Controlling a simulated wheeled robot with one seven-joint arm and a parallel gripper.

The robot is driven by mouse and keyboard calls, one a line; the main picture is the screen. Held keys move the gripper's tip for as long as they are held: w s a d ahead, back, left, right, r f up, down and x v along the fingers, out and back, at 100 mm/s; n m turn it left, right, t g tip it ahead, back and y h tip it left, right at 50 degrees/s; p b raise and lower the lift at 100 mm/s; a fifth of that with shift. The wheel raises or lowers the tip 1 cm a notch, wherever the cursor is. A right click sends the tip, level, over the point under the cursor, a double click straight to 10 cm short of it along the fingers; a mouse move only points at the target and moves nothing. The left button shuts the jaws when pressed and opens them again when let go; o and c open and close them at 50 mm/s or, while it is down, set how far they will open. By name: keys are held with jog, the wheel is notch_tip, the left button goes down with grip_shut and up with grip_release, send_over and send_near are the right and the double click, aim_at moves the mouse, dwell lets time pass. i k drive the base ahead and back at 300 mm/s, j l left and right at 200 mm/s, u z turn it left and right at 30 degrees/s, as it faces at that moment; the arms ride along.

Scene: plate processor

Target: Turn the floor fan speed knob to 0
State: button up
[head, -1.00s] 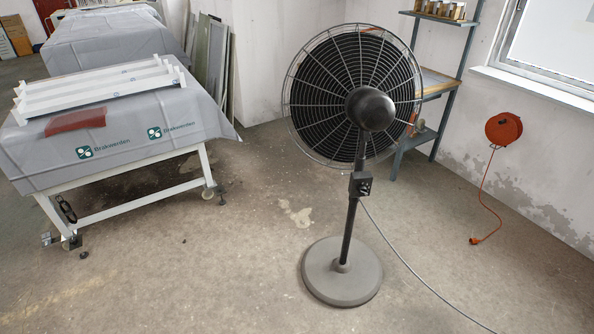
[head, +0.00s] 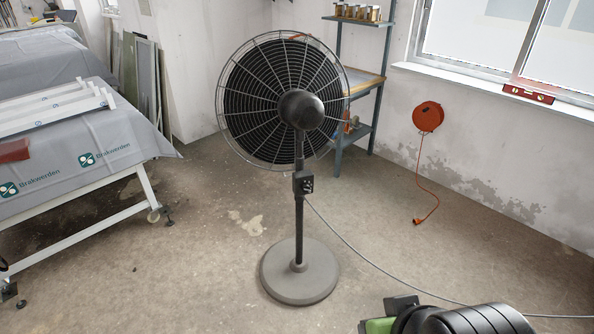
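The floor fan (head: 285,100) stands upright in the middle of the head view, with a round wire cage, a dark motor housing, a black pole and a round grey base (head: 300,285). A small black control box (head: 303,183) sits on the pole below the cage. Small light marks show on it, but the speed knob and its setting are too small to make out. Black and green parts at the bottom right look like parts of my arm, apart from the fan in the picture. My gripper's fingers do not show.
A grey cable (head: 375,263) runs from the fan across the floor to the right. A covered table (head: 70,165) stands at the left. A shelf unit (head: 356,140) stands behind the fan. A red cable reel (head: 428,116) hangs on the wall. The floor before the fan is clear.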

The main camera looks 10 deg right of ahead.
aim_at(306, 187)
jog(key=i+j+u, duration=0.3)
jog(key=i, duration=0.5)
jog(key=i+l+u, duration=0.1)
jog(key=i+u, duration=0.2)
jog(key=i, duration=0.45)
